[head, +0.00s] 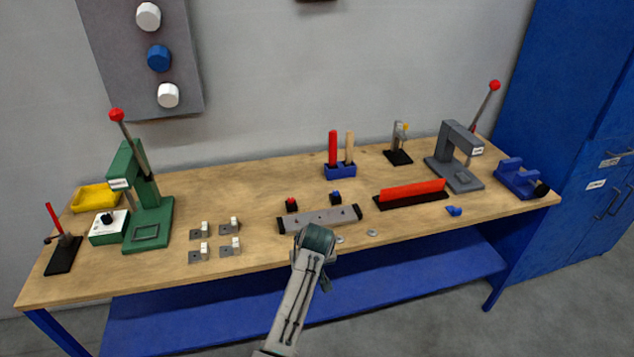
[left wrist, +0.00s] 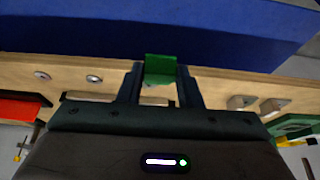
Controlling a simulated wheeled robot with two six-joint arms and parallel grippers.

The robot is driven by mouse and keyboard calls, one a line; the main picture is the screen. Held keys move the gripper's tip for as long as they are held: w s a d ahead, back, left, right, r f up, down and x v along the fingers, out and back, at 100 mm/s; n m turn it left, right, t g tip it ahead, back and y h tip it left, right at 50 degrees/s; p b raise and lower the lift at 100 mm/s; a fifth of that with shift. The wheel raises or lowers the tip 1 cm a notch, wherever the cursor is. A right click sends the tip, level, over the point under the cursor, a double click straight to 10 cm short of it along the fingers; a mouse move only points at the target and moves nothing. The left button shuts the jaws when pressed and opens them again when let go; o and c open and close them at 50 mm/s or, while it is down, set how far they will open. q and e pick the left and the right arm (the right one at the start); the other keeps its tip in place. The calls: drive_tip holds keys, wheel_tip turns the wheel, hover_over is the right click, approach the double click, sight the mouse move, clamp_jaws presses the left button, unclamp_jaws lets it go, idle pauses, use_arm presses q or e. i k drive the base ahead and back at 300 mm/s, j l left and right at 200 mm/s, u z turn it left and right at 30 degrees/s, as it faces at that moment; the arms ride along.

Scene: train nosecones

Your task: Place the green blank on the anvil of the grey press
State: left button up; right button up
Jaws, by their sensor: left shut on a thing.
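The green blank (left wrist: 160,68) is a small green block between the two fingers of my left gripper (left wrist: 160,84) in the left wrist view. The gripper is shut on it. In the head view my left gripper (head: 316,241) is over the table's front edge near the middle, in front of the grey rail; the blank cannot be made out there. The grey press (head: 459,142) stands at the right of the table, well apart from the gripper, with a red-knobbed lever. Its grey base (head: 462,180) shows no blank. My right gripper is not in view.
A green press (head: 147,195) stands at the left. A red bar (head: 412,190) on a black base lies between my gripper and the grey press. A small blue part (head: 453,211), a blue holder (head: 517,180) and grey discs (head: 372,233) are also on the table.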

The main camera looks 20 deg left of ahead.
sight(464, 176)
drive_tip(key=i+j, duration=0.1)
drive_tip(key=i, duration=0.75)
drive_tip(key=i+j, duration=0.15)
drive_tip(key=j, duration=0.15)
drive_tip(key=i+j, duration=0.2)
drive_tip(key=j+z, duration=0.05)
